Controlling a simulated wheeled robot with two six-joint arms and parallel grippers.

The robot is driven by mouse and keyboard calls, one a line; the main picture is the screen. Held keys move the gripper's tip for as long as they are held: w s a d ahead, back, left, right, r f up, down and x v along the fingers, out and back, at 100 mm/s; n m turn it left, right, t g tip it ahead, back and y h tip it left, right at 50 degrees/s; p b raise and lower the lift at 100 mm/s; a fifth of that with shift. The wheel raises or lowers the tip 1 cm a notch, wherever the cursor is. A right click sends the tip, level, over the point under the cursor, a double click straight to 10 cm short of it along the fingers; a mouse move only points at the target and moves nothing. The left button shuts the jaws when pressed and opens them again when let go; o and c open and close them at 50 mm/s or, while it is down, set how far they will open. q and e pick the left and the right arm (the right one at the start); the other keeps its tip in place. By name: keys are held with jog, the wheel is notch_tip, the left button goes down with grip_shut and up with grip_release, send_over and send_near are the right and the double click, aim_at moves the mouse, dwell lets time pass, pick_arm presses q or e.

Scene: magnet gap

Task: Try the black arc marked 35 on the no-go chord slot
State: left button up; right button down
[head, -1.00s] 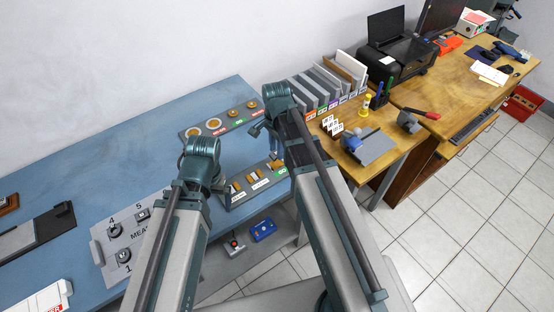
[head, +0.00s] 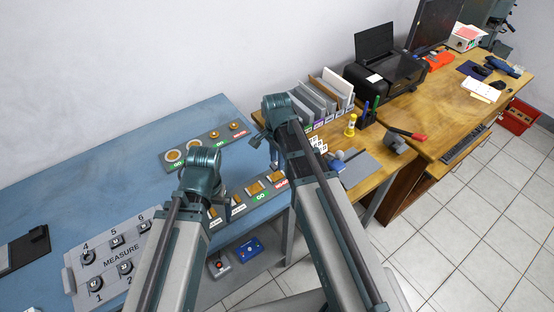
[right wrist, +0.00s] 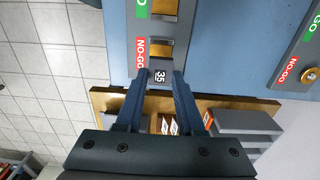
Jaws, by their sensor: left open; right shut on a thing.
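The black arc marked 35 (right wrist: 160,76) is between the fingertips of my right gripper (right wrist: 160,82), which is shut on it. In the right wrist view the arc is just below the NO-GO slot (right wrist: 161,48) of the grey gauge block (right wrist: 133,30), near the block's end. I cannot tell whether it touches the block. The block also shows in the head view (head: 238,213), with GO and NO-GO labels.
A second gauge block (head: 222,140) with round gauges lies further back on the blue table (head: 110,165). A MEASURE board (head: 115,262) is at the left. A wooden desk (head: 425,120) with a file rack (head: 322,97) and printer (head: 385,78) stands to the right.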

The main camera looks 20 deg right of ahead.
aim_at(216, 230)
pick_arm(q)
jog(key=shift+a, duration=0.15)
pick_arm(e)
jog(key=shift+a, duration=0.15)
pick_arm(q)
jog(key=shift+f+b, duration=2.8)
jog(key=shift+b, duration=0.05)
pick_arm(e)
jog(key=shift+f, duration=2.8)
pick_arm(q)
jog(key=shift+f, duration=0.2)
pick_arm(e)
jog(key=shift+f, duration=0.15)
jog(key=shift+c, duration=2.2)
grip_release()
jog(key=shift+c, duration=0.3)
jog(key=c, duration=0.5)
jog(key=shift+o, duration=0.2)
